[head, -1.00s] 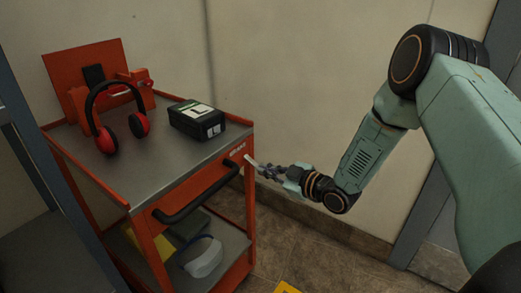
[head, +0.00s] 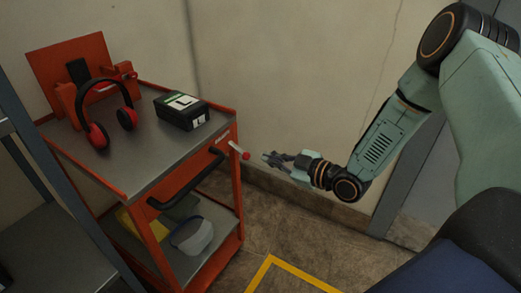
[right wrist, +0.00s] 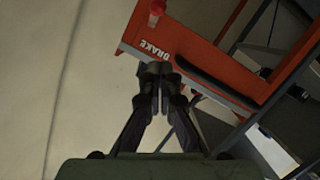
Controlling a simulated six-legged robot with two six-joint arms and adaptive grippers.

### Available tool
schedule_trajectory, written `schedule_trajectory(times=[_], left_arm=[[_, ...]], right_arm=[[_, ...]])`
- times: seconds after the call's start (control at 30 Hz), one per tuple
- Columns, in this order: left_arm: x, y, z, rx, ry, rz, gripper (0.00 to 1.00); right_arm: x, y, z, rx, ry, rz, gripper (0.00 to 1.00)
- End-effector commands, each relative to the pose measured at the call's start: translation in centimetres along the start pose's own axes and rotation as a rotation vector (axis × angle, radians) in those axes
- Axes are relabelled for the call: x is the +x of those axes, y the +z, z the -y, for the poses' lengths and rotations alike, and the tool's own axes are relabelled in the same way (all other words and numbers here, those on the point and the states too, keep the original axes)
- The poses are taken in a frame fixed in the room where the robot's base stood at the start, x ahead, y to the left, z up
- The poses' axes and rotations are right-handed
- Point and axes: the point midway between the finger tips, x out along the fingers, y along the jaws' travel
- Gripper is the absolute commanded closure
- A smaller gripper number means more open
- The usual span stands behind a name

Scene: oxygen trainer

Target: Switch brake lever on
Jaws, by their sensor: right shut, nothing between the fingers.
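The brake lever (head: 238,150) is a short pale rod with a red knob, at the right front corner of the orange cart, beside the word BRAKE. In the head view it slants down and right, away from the cart. The red knob shows at the top of the right wrist view (right wrist: 156,13), beyond my fingertips. My right gripper (head: 268,157) is shut and empty, just right of the knob with a small gap. Its closed fingertips (right wrist: 153,70) point toward the cart in the right wrist view. My left gripper is out of view.
The orange cart (head: 150,155) has a black handle (head: 188,183) along its front. Red-and-black earmuffs (head: 98,134) and a black box (head: 182,110) stand on its top. A grey shelf frame is at the left, a wall behind. Floor right of the cart is clear.

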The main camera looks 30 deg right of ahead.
Motion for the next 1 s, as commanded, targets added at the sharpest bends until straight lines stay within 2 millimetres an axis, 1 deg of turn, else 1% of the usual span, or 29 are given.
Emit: schedule_trajectory(times=[0.03, 0.1, 0.23, 0.8, 0.9, 0.97, 1.0], left_arm=[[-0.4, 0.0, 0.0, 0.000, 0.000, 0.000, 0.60], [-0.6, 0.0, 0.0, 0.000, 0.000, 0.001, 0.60], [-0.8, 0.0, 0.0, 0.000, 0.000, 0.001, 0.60], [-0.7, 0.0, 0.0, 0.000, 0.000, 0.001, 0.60], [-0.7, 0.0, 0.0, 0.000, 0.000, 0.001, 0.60], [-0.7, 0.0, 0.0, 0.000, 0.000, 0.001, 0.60], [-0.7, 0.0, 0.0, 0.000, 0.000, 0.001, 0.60]], right_arm=[[-0.6, -0.1, -0.1, 0.003, 0.002, 0.002, 1.00], [-1.1, 0.0, 0.0, 0.003, 0.001, 0.001, 1.00], [-1.6, 0.1, 0.1, 0.000, 0.000, 0.001, 1.00], [-1.7, 0.1, 0.2, 0.003, 0.000, 0.000, 1.00], [-1.7, 0.4, 0.3, 0.052, -0.004, 0.014, 1.00], [-1.8, 1.3, 0.4, 0.140, 0.008, 0.060, 1.00], [-2.1, 2.1, 0.8, 0.222, 0.019, 0.106, 1.00]])
